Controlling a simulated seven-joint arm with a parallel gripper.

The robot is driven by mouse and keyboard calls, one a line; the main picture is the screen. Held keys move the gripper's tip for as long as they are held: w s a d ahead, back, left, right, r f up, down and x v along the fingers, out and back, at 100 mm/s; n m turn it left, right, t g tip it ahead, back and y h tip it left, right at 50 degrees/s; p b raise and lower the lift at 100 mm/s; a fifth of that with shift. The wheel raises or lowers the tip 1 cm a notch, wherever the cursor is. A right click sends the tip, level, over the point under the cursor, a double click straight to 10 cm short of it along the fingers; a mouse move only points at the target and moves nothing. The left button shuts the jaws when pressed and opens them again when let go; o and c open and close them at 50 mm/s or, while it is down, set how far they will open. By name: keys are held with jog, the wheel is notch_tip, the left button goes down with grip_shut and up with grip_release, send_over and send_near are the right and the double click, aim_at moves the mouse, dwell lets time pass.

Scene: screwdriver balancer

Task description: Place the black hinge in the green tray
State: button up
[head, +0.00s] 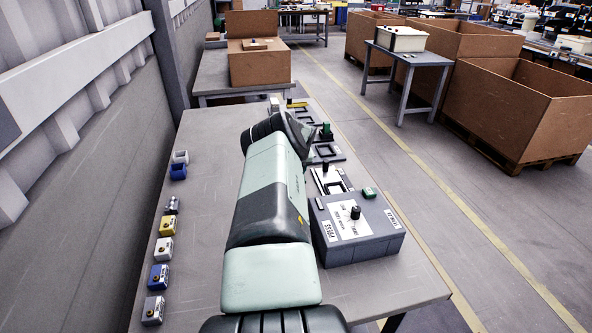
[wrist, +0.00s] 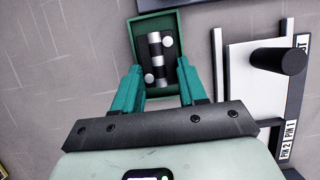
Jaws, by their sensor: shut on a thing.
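In the wrist view the green tray (wrist: 181,24) lies at top centre. The black hinge (wrist: 155,62), with a silver and black barrel and two pale round screw heads, shows within the tray's outline. My gripper (wrist: 160,68) has its two teal fingers on either side of the hinge and is shut on it. The fingertips overlap the tray's near part. I cannot tell whether the hinge touches the tray floor or is just above it. In the head view my arm hides the gripper, the hinge and the tray.
A grey box with a white top plate and black knob (head: 355,212) stands right of my arm. A white fixture with a black cylinder (wrist: 280,60) is right of the tray.

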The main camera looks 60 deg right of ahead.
jog(key=o, duration=1.1)
jog(key=shift+f, duration=0.1)
jog(key=shift+c, duration=0.2)
jog(key=shift+s+r, duration=0.1)
jog(key=shift+r, duration=0.6)
jog(key=v, duration=1.1)
jog(key=shift+a, duration=0.1)
